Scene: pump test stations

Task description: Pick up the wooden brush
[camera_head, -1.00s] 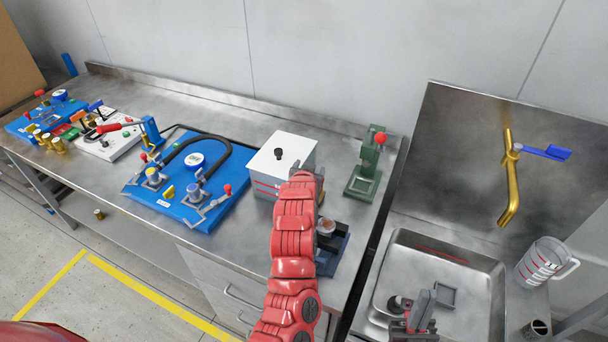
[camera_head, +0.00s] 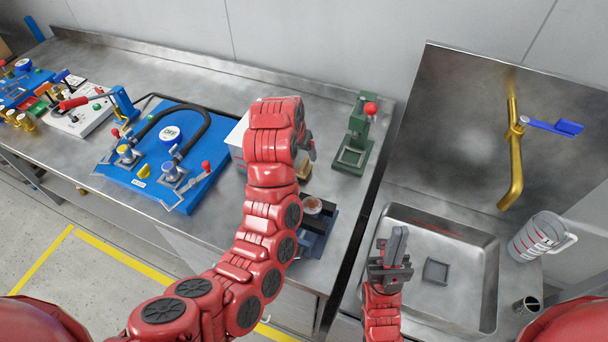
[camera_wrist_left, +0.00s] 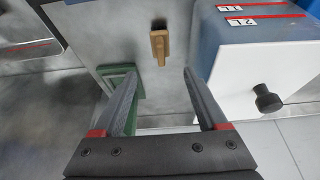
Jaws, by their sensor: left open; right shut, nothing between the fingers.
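The wooden brush (camera_wrist_left: 160,45) lies on the steel worktop, ahead of and between my left fingertips in the left wrist view. In the head view only a small brown part of it (camera_head: 304,171) shows past my left arm. My left gripper (camera_head: 308,146) is open and empty, close to the brush; its fingers (camera_wrist_left: 160,76) are spread in the wrist view, apart from the brush. My right gripper (camera_head: 396,244) is shut and empty over the left part of the sink.
A white box (camera_wrist_left: 262,65) stands beside the brush, mostly hidden behind my left arm in the head view. A green press (camera_head: 355,140) stands on the other side. A dark blue fixture (camera_head: 317,235) sits nearer the front edge, beside the sink (camera_head: 455,305).

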